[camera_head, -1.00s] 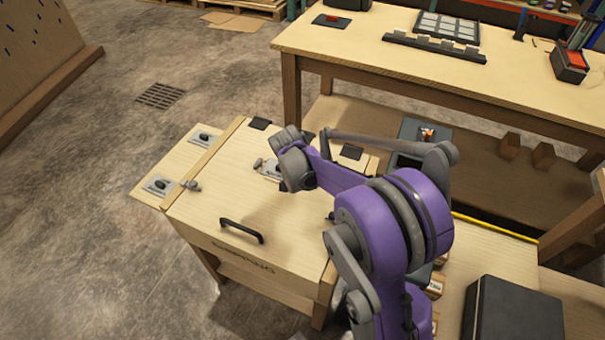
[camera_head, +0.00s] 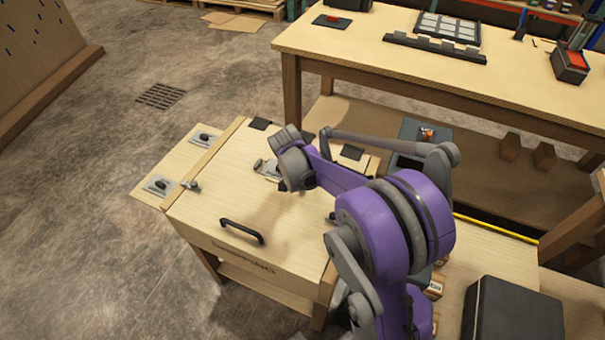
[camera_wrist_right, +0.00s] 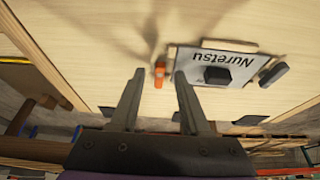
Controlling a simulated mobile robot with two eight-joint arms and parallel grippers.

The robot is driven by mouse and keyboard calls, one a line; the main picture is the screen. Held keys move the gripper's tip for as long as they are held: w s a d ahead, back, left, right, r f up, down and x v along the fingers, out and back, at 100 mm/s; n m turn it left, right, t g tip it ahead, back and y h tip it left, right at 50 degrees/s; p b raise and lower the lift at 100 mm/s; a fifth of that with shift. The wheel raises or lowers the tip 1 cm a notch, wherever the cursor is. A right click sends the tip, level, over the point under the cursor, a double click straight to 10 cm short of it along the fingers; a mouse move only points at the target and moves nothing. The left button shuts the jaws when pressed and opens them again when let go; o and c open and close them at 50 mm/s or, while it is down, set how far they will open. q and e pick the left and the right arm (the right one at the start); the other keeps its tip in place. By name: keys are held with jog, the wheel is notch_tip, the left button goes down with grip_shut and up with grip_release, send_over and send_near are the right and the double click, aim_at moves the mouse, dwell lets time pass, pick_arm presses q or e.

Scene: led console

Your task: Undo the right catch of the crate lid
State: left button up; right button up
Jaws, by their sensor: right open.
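The pale wooden crate lid (camera_head: 205,207) is down flat, with a black handle (camera_head: 242,231) near its front edge. My right arm reaches over it, and its wrist hides part of the lid in the head view. My right gripper (camera_wrist_right: 158,78) is open and empty in the right wrist view. A small orange piece (camera_wrist_right: 160,75) shows between its fingertips; I cannot tell whether it is part of a catch. A grey plate marked "Nuretsu" (camera_wrist_right: 235,61) with a black knob (camera_wrist_right: 217,75) lies right of the fingers. My left gripper is out of view.
Two metal plates with dark knobs (camera_head: 204,138) (camera_head: 158,185) sit on the board left of the lid. A black box (camera_head: 512,312) stands at the lower right. A workbench (camera_head: 380,62) stands behind, with open floor to the left.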

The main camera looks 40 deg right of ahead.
pick_arm(q)
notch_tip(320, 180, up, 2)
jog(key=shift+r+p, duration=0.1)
jog(key=shift+p, duration=0.75)
pick_arm(e)
jog(key=v, duration=1)
jog(key=shift+r, duration=0.25)
jog(key=shift+s+a, duration=0.1)
jog(key=shift+a, duration=0.05)
pick_arm(q)
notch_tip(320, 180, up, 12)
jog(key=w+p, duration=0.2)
jog(key=p, duration=0.9)
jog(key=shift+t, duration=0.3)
pick_arm(e)
jog(key=s+a+r+n+t+y, duration=0.1)
jog(key=s+a+r+n+y, duration=0.1)
jog(key=s+a+r+n, duration=0.2)
jog(key=s+a+r+n+t+y, duration=0.2)
jog(key=s+a+r+n, duration=0.2)
jog(key=s+a+n, duration=0.4)
jog(key=s+a, duration=0.5)
jog(key=s, duration=0.2)
jog(key=shift+s+r+n, duration=0.2)
jog(key=shift+r+n, duration=0.1)
